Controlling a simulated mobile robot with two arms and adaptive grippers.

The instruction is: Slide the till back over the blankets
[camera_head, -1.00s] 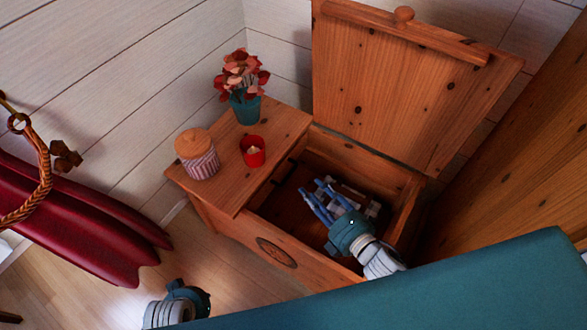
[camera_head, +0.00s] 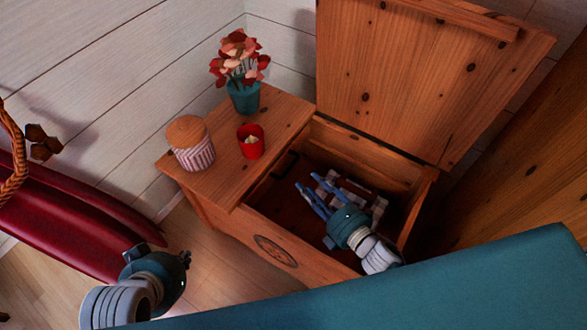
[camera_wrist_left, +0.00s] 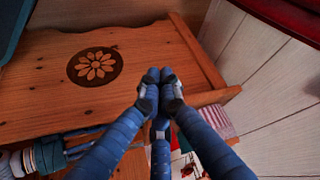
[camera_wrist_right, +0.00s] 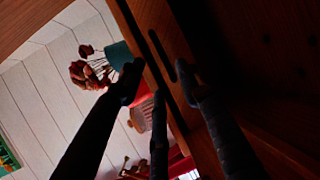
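The open wooden chest (camera_head: 322,268) stands against the wall. My right gripper (camera_head: 308,184) is inside it, fingers spread and empty, pointing left toward a dark handle (camera_head: 287,164) on the inner left side. The handle appears to belong to the till, whose body is mostly in shadow or hidden. In the right wrist view the spread fingers (camera_wrist_right: 158,88) are near the dark handle bar, apparently apart from it. Plaid blankets (camera_head: 378,207) lie under and beyond the right hand. My left gripper (camera_wrist_left: 158,80) is outside the chest front, its fingertips together and empty.
A striped jar (camera_head: 194,155), a red candle cup (camera_head: 251,148) and a potted flower (camera_head: 244,97) stand on the chest's left top. The raised lid (camera_head: 415,85) stands behind. A teal surface (camera_head: 470,290) crosses the foreground. Red sled-like boards (camera_head: 75,230) lean at left.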

